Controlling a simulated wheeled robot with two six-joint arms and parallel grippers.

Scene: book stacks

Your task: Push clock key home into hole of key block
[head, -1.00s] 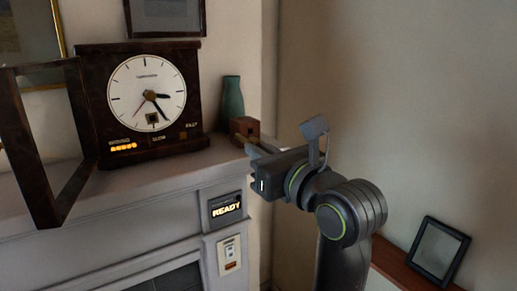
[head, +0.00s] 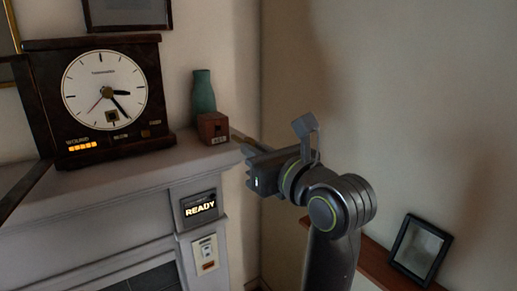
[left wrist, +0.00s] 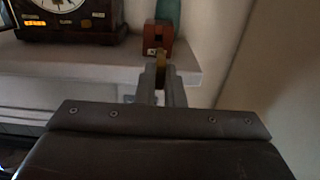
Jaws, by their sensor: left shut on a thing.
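The key block (head: 212,127) is a small red-brown block on the right end of the mantel shelf, with a small marking low on its front. It also shows in the left wrist view (left wrist: 158,37). My left gripper (head: 247,145) is off the shelf's right end, to the right of the block, shut on the brass clock key (left wrist: 161,61). In the wrist view the key lies between the fingers and points toward the block. In the head view the key end appears just right of the block; whether it touches is unclear. The hole is not clearly visible. My right gripper is not in view.
A dark clock (head: 104,95) with a white dial and open door stands left on the mantel (head: 140,178). A green vase (head: 203,92) stands behind the block. A lit READY panel (head: 199,207) and a switch plate (head: 205,254) are below. A frame (head: 420,248) stands lower right.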

